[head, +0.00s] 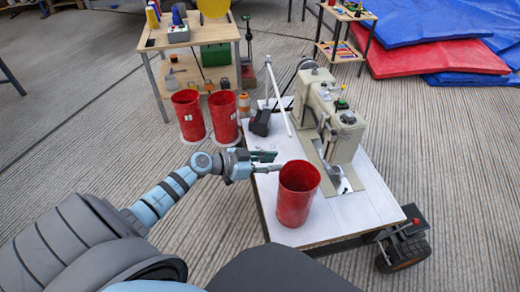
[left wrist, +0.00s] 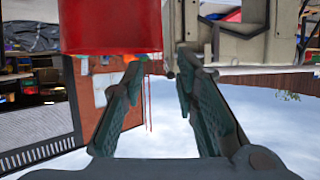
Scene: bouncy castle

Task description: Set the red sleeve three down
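One red sleeve (head: 298,196), an open-topped cylinder, stands upright on the white top of the sewing-machine cart (head: 345,212), near its front left edge. No number shows on its visible side, so I cannot tell if it is sleeve three. My left gripper (head: 268,161) is open and empty just behind and left of its rim. In the left wrist view the red sleeve (left wrist: 110,24) lies beyond the fingertips, off to the left, not between the fingers. Two more red sleeves (head: 188,116) (head: 224,118) stand upright on the floor, with small white marks. My right gripper is not in view.
A beige sewing machine (head: 330,115) and a slanting white rod (head: 279,98) stand on the cart. A wooden shelf table (head: 190,40) is behind the floor sleeves. Folded blue and red sheets (head: 425,55) lie at the back right. The striped floor at left is clear.

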